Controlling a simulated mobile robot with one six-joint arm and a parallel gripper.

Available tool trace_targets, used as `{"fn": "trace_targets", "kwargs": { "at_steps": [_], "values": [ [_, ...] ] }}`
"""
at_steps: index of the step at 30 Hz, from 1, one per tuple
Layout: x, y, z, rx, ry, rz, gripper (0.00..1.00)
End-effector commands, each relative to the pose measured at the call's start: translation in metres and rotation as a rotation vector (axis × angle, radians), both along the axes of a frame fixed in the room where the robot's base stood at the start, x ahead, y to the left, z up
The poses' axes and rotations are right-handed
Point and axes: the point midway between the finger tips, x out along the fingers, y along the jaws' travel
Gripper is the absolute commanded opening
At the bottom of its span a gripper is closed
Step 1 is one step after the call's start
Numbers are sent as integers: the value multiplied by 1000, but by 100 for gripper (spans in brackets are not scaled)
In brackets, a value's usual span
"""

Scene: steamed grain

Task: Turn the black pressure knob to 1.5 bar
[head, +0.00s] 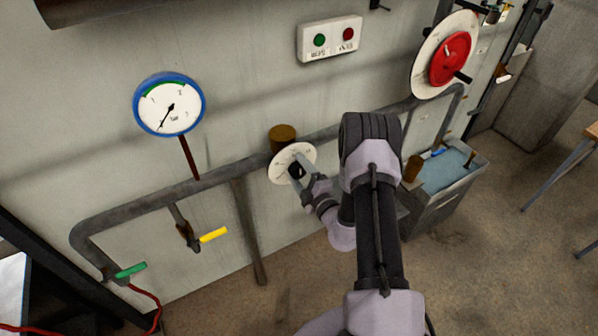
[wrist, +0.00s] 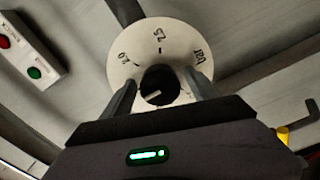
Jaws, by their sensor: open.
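The black pressure knob (wrist: 158,88) sits at the centre of a round white dial plate (wrist: 190,38) with marks, of which "25" and "bar" can be made out. A pale pointer line shows on the knob's face. In the head view the dial plate (head: 282,166) is on the pipe along the wall, with the knob (head: 296,171) partly hidden by my fingers. My gripper (head: 301,170) is open, with its fingers on either side of the knob; in the wrist view the fingers (wrist: 160,95) flank it. I cannot tell whether they touch it. The blue-rimmed gauge (head: 169,104) has its needle pointing lower left.
A yellow lever (head: 214,235) and a green lever (head: 131,270) are on the pipe at the left. A box with green and red buttons (head: 330,38) and a red handwheel (head: 449,59) are on the wall above. A water-filled trough (head: 446,168) stands at the right.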

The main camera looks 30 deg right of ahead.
Motion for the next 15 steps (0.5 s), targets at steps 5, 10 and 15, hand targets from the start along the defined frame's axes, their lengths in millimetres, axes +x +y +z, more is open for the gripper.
{"fn": "trace_targets", "kwargs": {
  "at_steps": [5,10,15],
  "values": [
    [-5,-1,0,0,1,0,70],
    [-38,-3,-1,3,3,-2,70],
    [-89,-5,-1,5,3,-6,70]
  ]
}}
